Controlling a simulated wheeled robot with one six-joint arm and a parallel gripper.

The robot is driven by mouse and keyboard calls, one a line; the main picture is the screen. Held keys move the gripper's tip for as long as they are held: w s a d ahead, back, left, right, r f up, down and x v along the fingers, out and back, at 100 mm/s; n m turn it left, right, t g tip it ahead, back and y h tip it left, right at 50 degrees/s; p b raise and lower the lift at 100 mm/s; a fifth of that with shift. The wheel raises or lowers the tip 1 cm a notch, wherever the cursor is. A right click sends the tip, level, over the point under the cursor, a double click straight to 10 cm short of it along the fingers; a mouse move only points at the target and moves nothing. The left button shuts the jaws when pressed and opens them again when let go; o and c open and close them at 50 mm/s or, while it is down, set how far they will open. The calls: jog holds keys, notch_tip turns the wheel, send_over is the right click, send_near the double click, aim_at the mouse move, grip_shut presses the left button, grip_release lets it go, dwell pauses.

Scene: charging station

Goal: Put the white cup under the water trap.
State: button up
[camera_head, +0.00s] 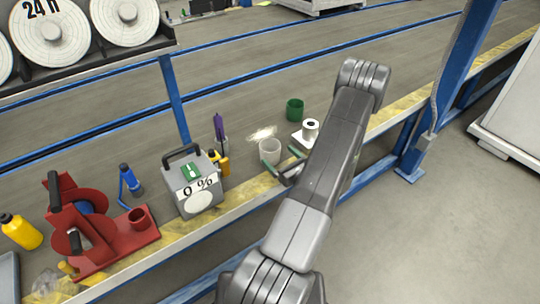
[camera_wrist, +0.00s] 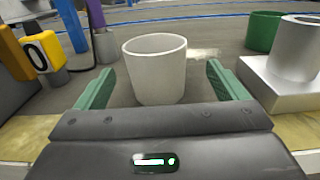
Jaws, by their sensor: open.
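The white cup (camera_head: 269,151) stands upright on the bench top near its front edge. In the wrist view, the white cup (camera_wrist: 155,72) is straight ahead, its base between the levels of the two green fingers. My gripper (camera_head: 282,160) is open and low over the bench edge, with one finger on each side of the cup's line. There is a gap between the cup and each finger in the wrist view. I cannot tell which thing is the water trap.
A green cup (camera_head: 294,110) and a metal cylinder on a white block (camera_head: 311,131) stand to the right. The bench behind the cup looks clear.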

aim_at(264, 144)
jog(key=shift+s+a+x, duration=0.1)
jog(key=shift+a+x, duration=0.05)
jog(key=shift+x, duration=1.3)
jog(key=shift+s+a+x, duration=0.1)
jog(key=shift+a+x, duration=0.05)
jog(key=shift+x, duration=1.3)
jog(key=shift+r, duration=0.15)
jog(key=c, duration=1.1)
